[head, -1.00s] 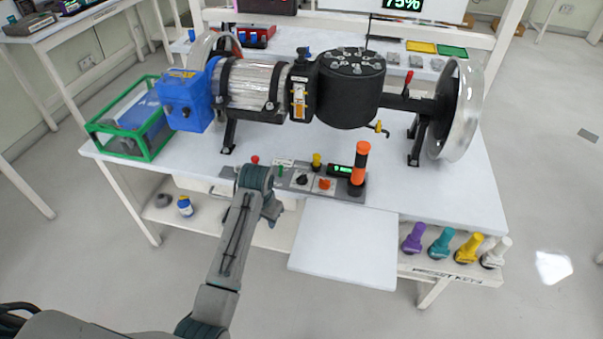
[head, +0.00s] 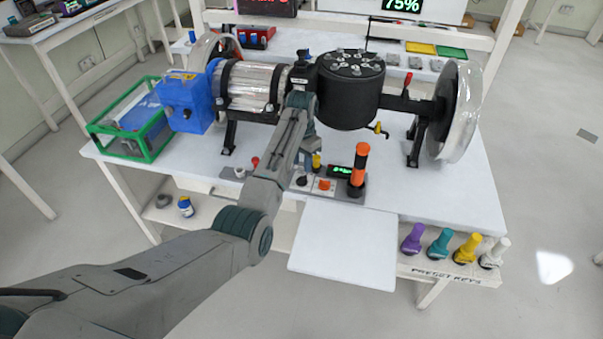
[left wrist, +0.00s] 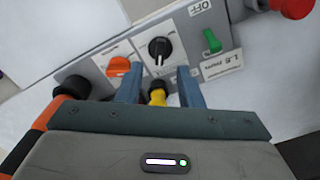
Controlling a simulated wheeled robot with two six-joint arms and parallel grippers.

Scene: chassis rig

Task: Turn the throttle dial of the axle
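The axle assembly (head: 350,95) stands on the white bench, with a grey control panel (head: 340,190) in front. In the left wrist view the panel carries a black dial (left wrist: 160,48), an orange dial (left wrist: 121,67), a yellow knob (left wrist: 157,96) and a green switch (left wrist: 212,41). I cannot read which dial is labelled throttle. My left gripper (left wrist: 160,85) is open, pointing at the panel. The yellow knob shows between its fingers, with gaps on both sides. The gripper (head: 307,160) partly covers the panel in the head view. My right gripper is not in view.
An orange-black post (head: 358,165) stands at the panel's right end beside a small green display (head: 340,171). A red button (head: 254,162) is at the left end. Several coloured keys (head: 440,243) stand on the front right shelf. A rear screen (head: 403,4) reads 75%.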

